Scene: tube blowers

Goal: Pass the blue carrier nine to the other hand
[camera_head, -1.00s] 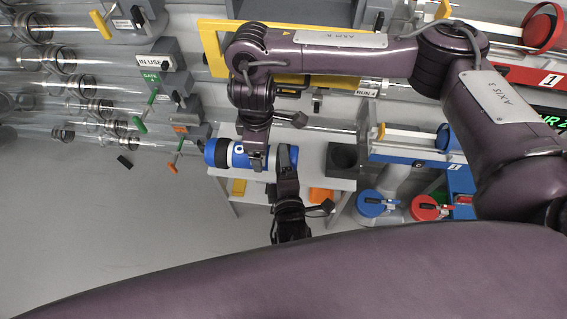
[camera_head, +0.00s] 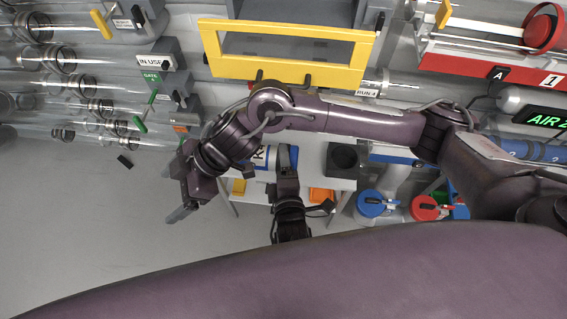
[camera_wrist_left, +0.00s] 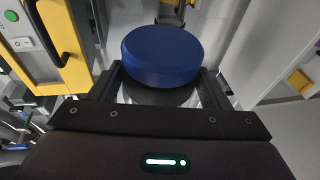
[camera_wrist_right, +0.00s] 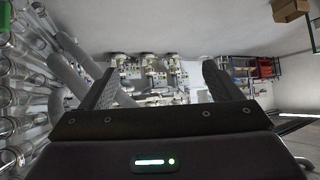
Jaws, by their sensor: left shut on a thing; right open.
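The blue carrier (camera_head: 260,159) shows in the head view as a short white and blue piece with lettering, partly hidden behind my right wrist. In the left wrist view its round blue end (camera_wrist_left: 162,55) stands between the fingers, with a dark band below it. My left gripper (camera_head: 287,158) is shut on the carrier near its right end, holding it in the air; its fingers flank the carrier in the left wrist view (camera_wrist_left: 161,88). My right gripper (camera_head: 180,208) is open and empty, left of the carrier and apart from it. The right wrist view shows nothing between its fingers (camera_wrist_right: 160,82).
A yellow frame (camera_head: 285,79) stands above my right forearm. Clear tubes (camera_head: 60,85) with valves line the upper left. A dark square opening (camera_head: 343,157), a blue lid (camera_head: 376,204) and a red lid (camera_head: 430,208) lie to the right. Grey floor at lower left is clear.

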